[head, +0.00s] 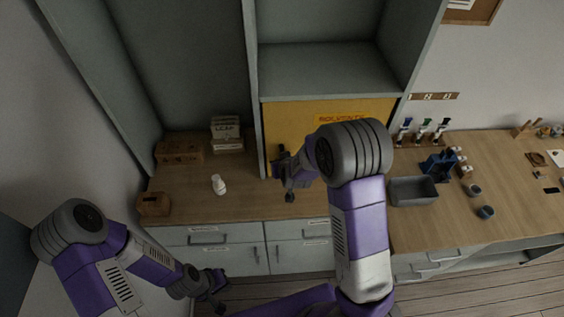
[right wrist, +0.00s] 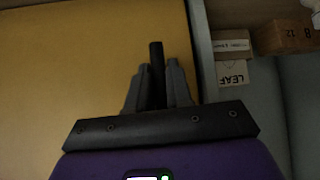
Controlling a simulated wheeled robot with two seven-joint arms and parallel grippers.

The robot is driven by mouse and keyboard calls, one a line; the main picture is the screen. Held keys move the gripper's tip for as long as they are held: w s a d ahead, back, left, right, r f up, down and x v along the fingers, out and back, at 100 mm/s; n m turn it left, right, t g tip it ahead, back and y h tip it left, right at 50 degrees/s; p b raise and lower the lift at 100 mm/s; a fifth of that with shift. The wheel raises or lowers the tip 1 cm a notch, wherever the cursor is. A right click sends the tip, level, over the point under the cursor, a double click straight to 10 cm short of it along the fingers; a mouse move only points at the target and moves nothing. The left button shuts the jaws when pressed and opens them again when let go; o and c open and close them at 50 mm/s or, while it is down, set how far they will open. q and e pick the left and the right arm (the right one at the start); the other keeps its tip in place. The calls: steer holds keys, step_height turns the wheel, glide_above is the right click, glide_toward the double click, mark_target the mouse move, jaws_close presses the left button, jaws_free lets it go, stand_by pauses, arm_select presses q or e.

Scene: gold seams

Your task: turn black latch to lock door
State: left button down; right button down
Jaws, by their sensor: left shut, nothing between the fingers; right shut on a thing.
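The yellow door (head: 285,115) closes the lower part of the cabinet in the head view and fills the left of the right wrist view (right wrist: 70,60). The black latch (right wrist: 156,55) shows as a dark bar sticking out between the fingertips of my right gripper (right wrist: 157,82). That gripper is shut on it, in front of the door near its left edge in the head view (head: 281,161). The latch's base is hidden by the fingers. My left gripper (head: 217,291) is shut and empty, low in front of the drawers, away from the door.
A white bottle (head: 219,184), a small wooden box (head: 154,204) and stacked boxes (head: 227,134) stand on the counter left of the door. A grey bin (head: 413,191) and a blue rack (head: 438,165) stand to the right. Counter between bottle and drawers is clear.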

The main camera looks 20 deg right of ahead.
steer(key=c, duration=1.1)
jaws_free()
steer(key=shift+c, duration=0.2)
steer(key=shift+s, duration=0.1)
steer(key=v, duration=0.7)
steer(key=shift+r+p, duration=0.15)
steer(key=shift+p, duration=0.3)
steer(key=shift+s, duration=0.1)
